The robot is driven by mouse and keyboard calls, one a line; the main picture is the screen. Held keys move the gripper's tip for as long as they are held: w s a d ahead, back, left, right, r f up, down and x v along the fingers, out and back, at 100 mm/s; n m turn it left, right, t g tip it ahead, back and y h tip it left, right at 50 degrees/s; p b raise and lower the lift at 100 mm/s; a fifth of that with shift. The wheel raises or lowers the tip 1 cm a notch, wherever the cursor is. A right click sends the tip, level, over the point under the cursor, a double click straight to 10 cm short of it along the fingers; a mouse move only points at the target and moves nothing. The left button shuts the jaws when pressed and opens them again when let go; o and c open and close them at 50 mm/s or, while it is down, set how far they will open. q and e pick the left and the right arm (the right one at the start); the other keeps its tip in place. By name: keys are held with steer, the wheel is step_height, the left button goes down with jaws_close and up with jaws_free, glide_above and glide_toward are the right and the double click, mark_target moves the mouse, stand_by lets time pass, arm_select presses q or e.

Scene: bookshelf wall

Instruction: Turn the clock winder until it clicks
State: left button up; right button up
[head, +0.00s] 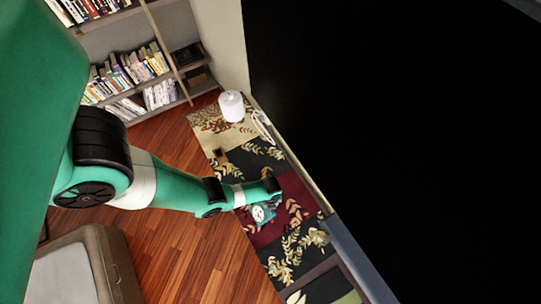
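A small teal clock (258,214) with a white face stands on the dark red part of the leaf-patterned surface. The winder cannot be made out at this size. My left arm reaches in from the left, and its wrist end with the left gripper (272,187) is just above and right of the clock in the picture. The fingers are too small and hidden to tell whether they are open, or whether they touch the clock. My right gripper is not in view.
A white cylinder (231,107) stands at the far end of the patterned surface. Bookshelves (130,68) are at the upper left. A large black panel (400,130) fills the right. A padded grey-brown piece of furniture (105,262) is at the lower left, with open wooden floor beside it.

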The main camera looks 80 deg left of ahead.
arm_select(q)
step_height(320, 180, down, 12)
steer(key=m+b, duration=0.9)
steer(key=m, duration=2.7)
steer(key=shift+r+b, duration=0.15)
steer(key=shift+b, duration=0.25)
